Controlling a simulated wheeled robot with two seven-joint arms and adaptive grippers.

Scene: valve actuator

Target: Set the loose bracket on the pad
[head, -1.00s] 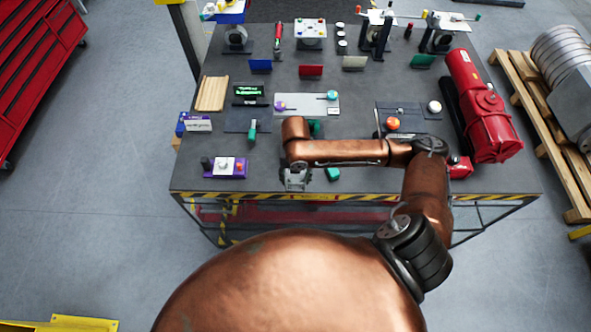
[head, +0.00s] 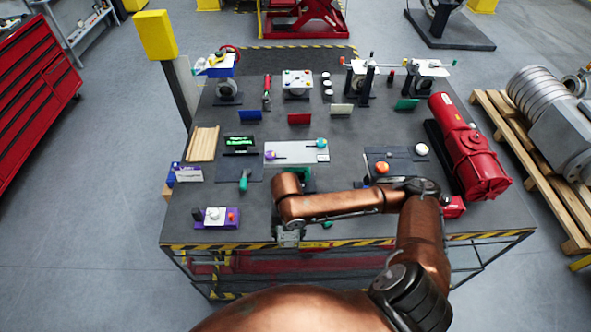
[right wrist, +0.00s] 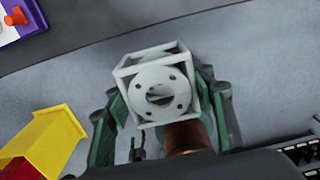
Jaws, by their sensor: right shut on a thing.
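The loose bracket (right wrist: 160,88) is a pale grey open frame with a round, holed flange, seen in the right wrist view. My right gripper (right wrist: 167,103) is shut on it, with green fingers at its left and right sides. In the head view, my right arm crosses the front of the bench and ends in a grey shape at the front edge; bracket and fingers cannot be told apart there. Dark flat mats lie on the bench, one at left (head: 226,172) and one at right (head: 375,157); which is the pad I cannot tell. My left gripper is not in view.
A purple box with knobs (head: 216,218) sits at the bench's front left. A red cylinder actuator (head: 470,150) lies at right. A grey plate (head: 290,152) and a green-handled part (head: 244,181) lie mid-bench. Small coloured panels and fixtures stand behind.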

